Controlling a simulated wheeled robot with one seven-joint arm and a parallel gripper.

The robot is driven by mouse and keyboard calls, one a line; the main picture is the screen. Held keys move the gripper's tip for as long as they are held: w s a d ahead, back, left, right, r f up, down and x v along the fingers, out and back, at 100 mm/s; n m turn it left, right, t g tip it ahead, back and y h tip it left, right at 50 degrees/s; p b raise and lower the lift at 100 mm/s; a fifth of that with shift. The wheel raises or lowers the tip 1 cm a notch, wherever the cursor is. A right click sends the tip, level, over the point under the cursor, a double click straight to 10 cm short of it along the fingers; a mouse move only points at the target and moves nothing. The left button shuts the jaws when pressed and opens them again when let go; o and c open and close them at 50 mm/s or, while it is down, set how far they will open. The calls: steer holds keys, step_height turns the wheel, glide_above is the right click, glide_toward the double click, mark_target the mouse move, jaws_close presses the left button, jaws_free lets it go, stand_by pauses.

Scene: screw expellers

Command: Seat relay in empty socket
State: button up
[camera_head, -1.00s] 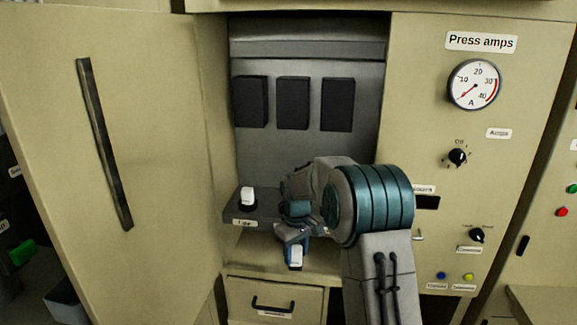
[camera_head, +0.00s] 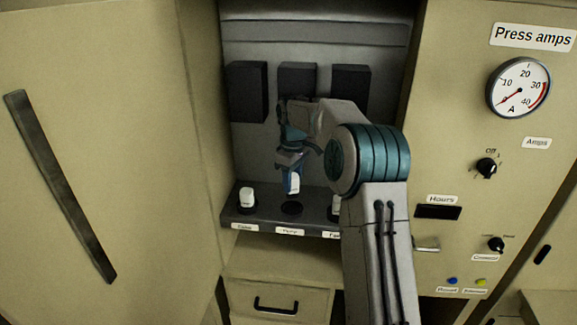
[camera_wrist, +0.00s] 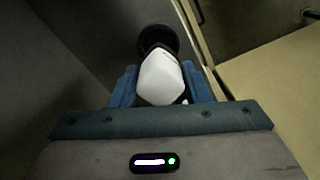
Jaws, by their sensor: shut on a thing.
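My gripper (camera_head: 291,181) is shut on a white relay (camera_head: 293,183), which hangs upright just above the shelf in the head view. In the wrist view the relay (camera_wrist: 161,79) sits between the blue fingers (camera_wrist: 160,88). The empty socket (camera_head: 291,208) is a dark round base in the middle of the dark shelf (camera_head: 265,218), just below the relay with a small gap. The wrist view also shows a dark round socket (camera_wrist: 158,38) beyond the relay, partly covered by it.
A white relay (camera_head: 247,197) stands in the left socket. Another relay (camera_head: 336,206) at the right is partly hidden by my arm. Black boxes (camera_head: 247,92) line the back wall. The open cabinet door (camera_head: 110,150) bounds the left, the gauge panel (camera_head: 500,190) the right.

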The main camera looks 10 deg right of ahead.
mark_target(293, 193)
steer(key=shift+w, duration=0.4)
steer(key=shift+s+f+b, duration=0.25)
steer(key=shift+f+b, duration=0.3)
steer(key=shift+b, duration=0.05)
step_height(293, 193, down, 5)
steer(key=b, duration=0.3)
steer(key=shift+r+b, duration=0.2)
steer(key=shift+b, duration=0.15)
steer(key=shift+r+p, duration=0.1)
steer(key=shift+p, duration=0.25)
steer(key=shift+f+b, duration=0.4)
steer(key=shift+f, duration=0.3)
stand_by(0.4)
steer(key=o, duration=0.7)
steer(key=shift+r, duration=0.1)
